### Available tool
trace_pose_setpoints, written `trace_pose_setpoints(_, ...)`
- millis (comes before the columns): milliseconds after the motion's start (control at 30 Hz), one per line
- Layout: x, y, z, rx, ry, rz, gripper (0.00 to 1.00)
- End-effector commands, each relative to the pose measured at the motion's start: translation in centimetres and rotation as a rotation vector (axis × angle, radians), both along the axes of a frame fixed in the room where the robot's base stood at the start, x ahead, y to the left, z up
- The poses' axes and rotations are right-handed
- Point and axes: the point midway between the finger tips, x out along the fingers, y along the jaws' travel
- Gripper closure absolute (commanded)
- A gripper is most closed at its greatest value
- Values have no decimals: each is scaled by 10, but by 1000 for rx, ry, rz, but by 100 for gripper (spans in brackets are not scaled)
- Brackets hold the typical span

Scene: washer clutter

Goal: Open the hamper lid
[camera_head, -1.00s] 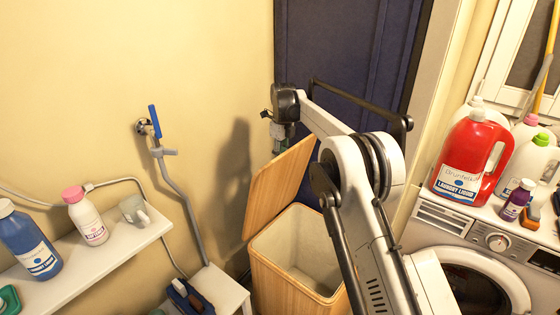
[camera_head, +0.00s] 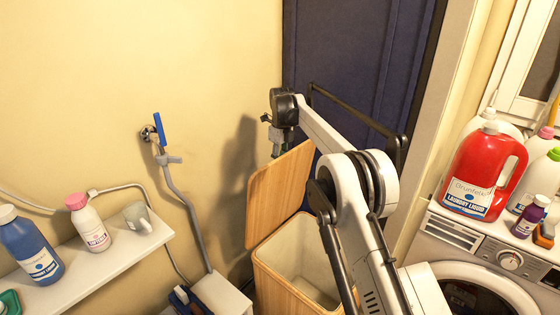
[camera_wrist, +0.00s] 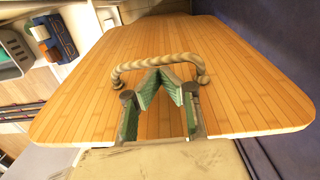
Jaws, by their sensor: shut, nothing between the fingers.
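The wooden hamper (camera_head: 272,282) stands in the corner with its pale inside showing. Its bamboo lid (camera_head: 280,188) is raised and stands steeply tilted at the hamper's left rim. In the wrist view the lid (camera_wrist: 85,95) fills much of the picture, with a beige rope handle (camera_wrist: 122,74) arched across it. My gripper (camera_head: 276,143) is at the lid's upper edge in the head view. In the wrist view my gripper (camera_wrist: 162,80), with green pads, is shut and empty at the handle. Whether it touches the handle or the lid, I cannot tell.
A washing machine (camera_head: 455,240) at the right carries a red detergent jug (camera_head: 480,165) and several bottles. A white shelf (camera_head: 100,255) with bottles and a mug is on the left wall. A dark door (camera_head: 350,60) with a black bar (camera_head: 355,110) is behind my arm.

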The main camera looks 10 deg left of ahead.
Motion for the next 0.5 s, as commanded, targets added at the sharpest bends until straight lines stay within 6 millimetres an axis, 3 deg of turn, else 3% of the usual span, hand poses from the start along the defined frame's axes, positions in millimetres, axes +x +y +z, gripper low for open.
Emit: trace_pose_setpoints(500,11,6,69,0,0,-8,100)
